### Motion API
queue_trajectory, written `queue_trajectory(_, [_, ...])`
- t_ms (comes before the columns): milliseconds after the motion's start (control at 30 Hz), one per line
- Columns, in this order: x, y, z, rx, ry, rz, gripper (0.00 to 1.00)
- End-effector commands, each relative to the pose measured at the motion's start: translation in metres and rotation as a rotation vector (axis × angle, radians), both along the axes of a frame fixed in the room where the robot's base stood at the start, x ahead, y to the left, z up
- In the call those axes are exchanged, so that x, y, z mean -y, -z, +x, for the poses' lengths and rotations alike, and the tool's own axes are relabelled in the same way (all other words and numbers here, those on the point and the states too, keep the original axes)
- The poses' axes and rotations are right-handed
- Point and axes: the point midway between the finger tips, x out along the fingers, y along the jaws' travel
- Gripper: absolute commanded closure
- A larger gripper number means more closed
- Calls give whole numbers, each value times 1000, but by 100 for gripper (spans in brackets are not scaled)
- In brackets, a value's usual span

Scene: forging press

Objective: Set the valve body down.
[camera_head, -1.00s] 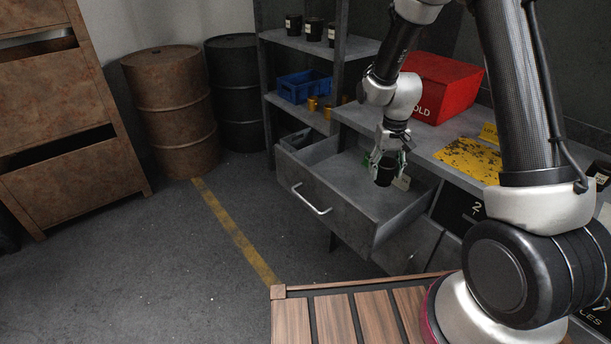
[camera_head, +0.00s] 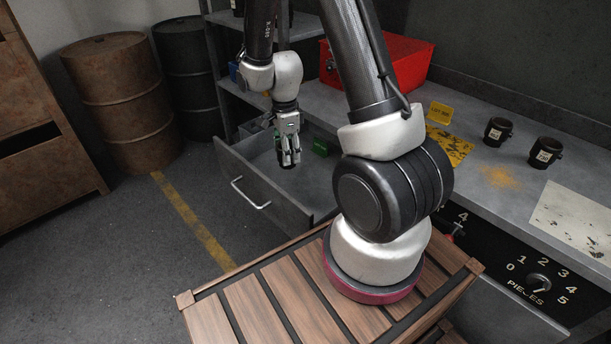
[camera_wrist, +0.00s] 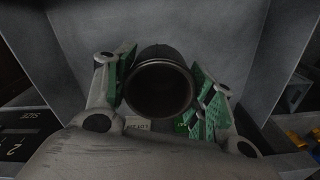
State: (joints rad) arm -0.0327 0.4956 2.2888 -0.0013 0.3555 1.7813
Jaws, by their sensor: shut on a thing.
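The valve body (camera_wrist: 160,86), a dark round piece with an open mouth, sits between the green-padded fingers of my gripper (camera_wrist: 161,94) in the wrist view. In the head view my gripper (camera_head: 289,160) points down inside the open grey drawer (camera_head: 262,190), and its fingers mostly hide the piece. My gripper is shut on the valve body. I cannot tell whether its underside touches the drawer floor.
A small green object (camera_head: 320,146) shows right of my gripper. Rusty drum (camera_head: 118,100) stands left. The floor before the drawer is clear.

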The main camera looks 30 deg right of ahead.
Motion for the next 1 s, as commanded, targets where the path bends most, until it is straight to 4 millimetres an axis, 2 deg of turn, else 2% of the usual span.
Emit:
queue_trajectory(200, [1, 40, -2, -5, 28, 0, 82])
queue_trajectory(367, [1, 57, -2, -3, 26, 0, 82])
queue_trajectory(600, [0, 92, -1, -3, 25, 0, 82])
queue_trajectory(1000, [0, 99, -1, -1, 24, 0, 83])
